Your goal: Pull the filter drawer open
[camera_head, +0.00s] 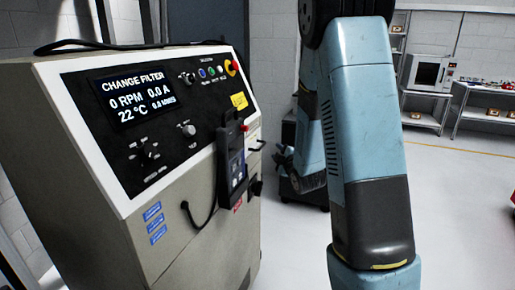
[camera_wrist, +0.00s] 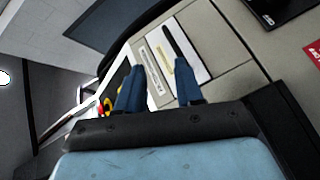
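The grey machine cabinet (camera_head: 200,245) stands at left in the head view, its lit screen (camera_head: 128,98) reading "CHANGE FILTER". In the wrist view, the two blue fingers of my gripper (camera_wrist: 160,72) are spread apart with nothing held between them. Beyond the fingertips is a white panel (camera_wrist: 198,58) with a dark bar and a yellowish strip, set in a beige surface. It may be the filter drawer front, but I cannot tell for sure. A white label (camera_wrist: 150,65) with small print lies beside it. I cannot tell whether the fingers touch the surface.
A black handheld unit (camera_head: 232,165) with a cable hangs on the cabinet front. A red knob (camera_head: 232,68) and buttons sit on the sloped console. Shelves (camera_head: 425,118) with a microwave-like box stand at back right.

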